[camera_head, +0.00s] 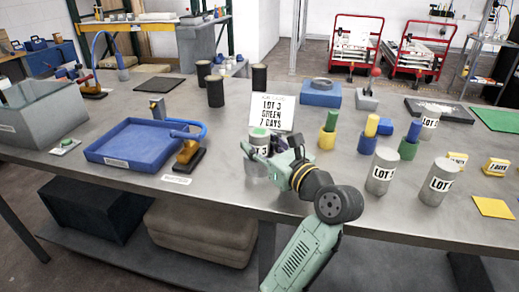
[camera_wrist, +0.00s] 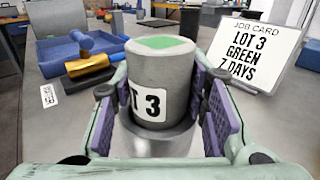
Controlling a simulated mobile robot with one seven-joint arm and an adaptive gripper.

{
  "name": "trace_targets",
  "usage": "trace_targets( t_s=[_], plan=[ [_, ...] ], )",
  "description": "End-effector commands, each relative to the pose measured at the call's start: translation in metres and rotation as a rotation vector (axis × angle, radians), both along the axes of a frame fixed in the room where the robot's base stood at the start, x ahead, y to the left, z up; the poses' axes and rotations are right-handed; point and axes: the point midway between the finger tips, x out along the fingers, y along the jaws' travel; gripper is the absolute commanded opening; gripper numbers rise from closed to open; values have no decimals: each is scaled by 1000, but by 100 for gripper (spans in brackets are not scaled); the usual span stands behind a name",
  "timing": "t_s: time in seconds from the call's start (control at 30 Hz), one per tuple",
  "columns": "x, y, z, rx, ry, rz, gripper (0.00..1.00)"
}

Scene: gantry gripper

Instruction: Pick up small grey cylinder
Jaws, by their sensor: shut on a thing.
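A small grey cylinder (camera_wrist: 160,75) with a green patch on top and a white label ending in "T 3" stands upright between the purple pads of my gripper (camera_wrist: 165,110) in the wrist view. The gripper is shut on it. In the head view the cylinder (camera_head: 258,141) shows its green top, and my gripper (camera_head: 262,157) partly covers it near the table's front.
Left is a blue tray (camera_head: 105,153) with a blue-handled tool (camera_head: 186,150) beside it. Black cylinders (camera_head: 215,92) stand behind.

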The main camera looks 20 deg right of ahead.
Motion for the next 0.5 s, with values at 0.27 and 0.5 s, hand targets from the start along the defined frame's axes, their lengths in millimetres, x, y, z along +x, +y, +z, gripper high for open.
trace_targets(
  t_s=[0.27,0.5],
  plan=[
    [0,0,0,0,0,0,17],
    [0,0,0,0,0,0,1]
  ],
)
